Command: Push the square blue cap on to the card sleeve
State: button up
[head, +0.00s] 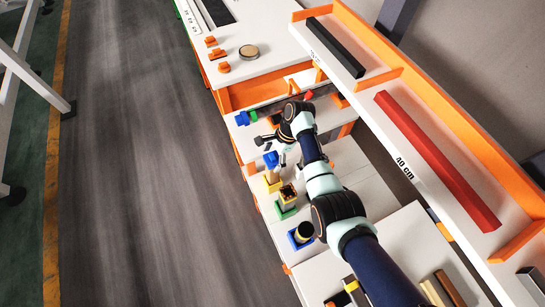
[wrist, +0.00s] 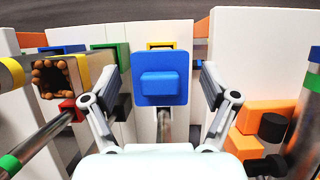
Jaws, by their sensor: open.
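In the wrist view the square blue cap (wrist: 160,79), a flat plate with a raised block, faces me between the two fingers of my gripper (wrist: 160,98). The fingers are open, with a gap on either side of the cap. In the head view the cap (head: 271,159) sits at the top of the tan card sleeve (head: 272,174), which stands in a yellow base. My gripper (head: 283,156) is close beside the cap there. In the wrist view the cap hides the sleeve, so I cannot tell how far the cap is seated.
A square tube (head: 287,193) with brown contents stands in a green base close by; it also shows in the wrist view (wrist: 52,80). A round black-topped piece (head: 303,232) stands in a blue base. Orange blocks (wrist: 260,117) and a metal post lie right of my gripper.

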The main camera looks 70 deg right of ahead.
jog(key=v, duration=1.2)
